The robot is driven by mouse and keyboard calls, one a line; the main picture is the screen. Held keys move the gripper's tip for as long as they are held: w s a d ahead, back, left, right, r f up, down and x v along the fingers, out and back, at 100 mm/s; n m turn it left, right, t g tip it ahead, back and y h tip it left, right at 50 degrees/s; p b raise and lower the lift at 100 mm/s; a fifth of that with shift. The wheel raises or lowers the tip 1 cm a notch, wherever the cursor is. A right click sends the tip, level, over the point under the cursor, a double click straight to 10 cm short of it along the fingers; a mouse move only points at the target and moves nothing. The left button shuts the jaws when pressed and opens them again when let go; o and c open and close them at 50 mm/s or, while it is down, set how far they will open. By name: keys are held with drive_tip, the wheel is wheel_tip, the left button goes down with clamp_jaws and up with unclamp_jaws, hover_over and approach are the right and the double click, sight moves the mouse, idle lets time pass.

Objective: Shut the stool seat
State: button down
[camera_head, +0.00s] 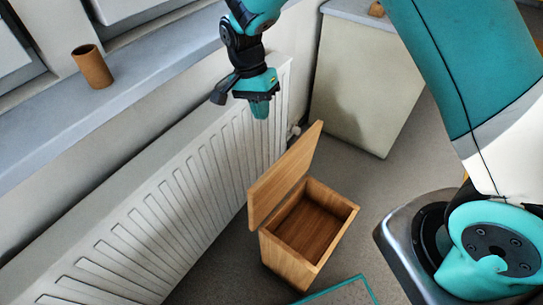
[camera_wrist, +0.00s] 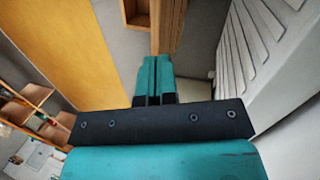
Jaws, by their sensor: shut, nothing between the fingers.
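The stool is a wooden box (camera_head: 290,262) on the floor beside the radiator, seen in the head view. Its wooden seat (camera_head: 284,178) is a hinged lid that stands raised on the radiator side, so the empty inside of the box shows. My gripper (camera_head: 260,108) is shut and empty, above and behind the raised seat, apart from it in the head view. In the wrist view the gripper fingers (camera_wrist: 154,75) are together, with the seat's edge (camera_wrist: 167,28) and part of the box (camera_wrist: 137,12) beyond them.
A white radiator (camera_head: 170,205) runs along the left under a sill (camera_head: 100,125) that bears a brown cup (camera_head: 92,67). A pale cabinet (camera_head: 362,85) stands behind the stool. A teal-edged thing (camera_head: 340,290) lies at the front. Grey floor is clear right of the box.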

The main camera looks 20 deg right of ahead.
wheel_tip(320, 180, down, 15)
drive_tip(key=s+d+m, duration=0.1)
drive_tip(key=d+m, duration=0.1)
drive_tip(key=shift+s+m+h, duration=0.25)
drive_tip(key=shift+m+h, duration=0.05)
drive_tip(key=shift+d+r, duration=0.1)
drive_tip(key=shift+d, duration=0.05)
